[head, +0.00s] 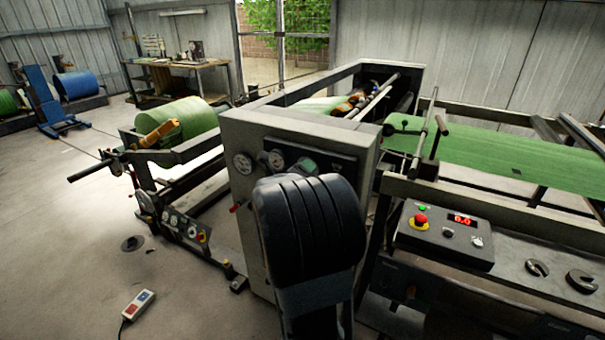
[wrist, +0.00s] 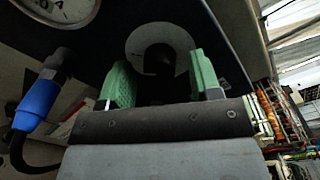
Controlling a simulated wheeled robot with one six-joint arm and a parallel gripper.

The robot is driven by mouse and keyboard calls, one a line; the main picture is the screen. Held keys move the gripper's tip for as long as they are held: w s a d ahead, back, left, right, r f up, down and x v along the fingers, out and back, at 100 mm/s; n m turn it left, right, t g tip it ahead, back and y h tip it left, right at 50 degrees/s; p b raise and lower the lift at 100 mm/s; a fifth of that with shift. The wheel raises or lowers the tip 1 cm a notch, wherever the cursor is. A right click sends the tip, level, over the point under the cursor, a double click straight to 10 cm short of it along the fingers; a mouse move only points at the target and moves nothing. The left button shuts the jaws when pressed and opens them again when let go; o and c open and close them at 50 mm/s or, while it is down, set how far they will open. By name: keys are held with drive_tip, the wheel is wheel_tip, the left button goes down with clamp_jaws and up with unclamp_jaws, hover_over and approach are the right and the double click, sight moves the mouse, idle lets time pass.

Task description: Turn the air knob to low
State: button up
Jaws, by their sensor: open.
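A black knob (wrist: 158,60) sits on a pale round dial plate (wrist: 178,36) with small marks in the wrist view. My gripper (wrist: 160,80) is open, with one green fingertip on each side of the knob. A gap appears between the fingers and the knob; contact is not clear. The knob's setting cannot be read. In the head view my dark arm stands in front of the grey machine cabinet (head: 250,215) and hides most of the gripper and the knob.
Round gauges (head: 243,163) sit on the cabinet's panel; one gauge (wrist: 62,8) is at the wrist view's upper left. A blue fitting with a black hose (wrist: 38,108) is left of my gripper. A control box (head: 440,236) with a red button stands right of my arm.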

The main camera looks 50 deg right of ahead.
drive_tip(key=v, duration=1.3)
drive_tip(key=shift+a+p, duration=0.4)
drive_tip(key=s+a+f+m+g+y+p, duration=0.1)
drive_tip(key=s+a+f+m+g+y, duration=0.2)
drive_tip(key=m, duration=0.7)
drive_tip(key=s+a+f+m+g+y+p, duration=0.15)
drive_tip(key=s+f+m+y, duration=0.3)
drive_tip(key=m, duration=0.55)
drive_tip(key=a+r+m+t+y+p, duration=0.2)
drive_tip(key=a+r+m+y+p, duration=0.2)
drive_tip(key=a+m+y, duration=0.4)
drive_tip(key=a+r+m, duration=0.1)
drive_tip(key=a+m, duration=0.3)
drive_tip(key=a, duration=0.2)
drive_tip(key=shift+w+a+r+y+p, duration=0.2)
drive_tip(key=shift+w+a+y+p, duration=0.05)
drive_tip(key=shift+w+y+p, duration=0.1)
drive_tip(key=shift+t+y, duration=0.5)
drive_tip(key=shift+t, duration=0.25)
drive_tip(key=a+r+p, duration=0.1)
drive_tip(key=r, duration=0.1)
drive_tip(key=a+r, duration=0.1)
drive_tip(key=r, duration=0.1)
drive_tip(key=shift+s+a+p, duration=0.1)
drive_tip(key=shift+a+p, duration=0.05)
drive_tip(key=shift+p, duration=0.25)
drive_tip(key=shift+c, duration=0.2)
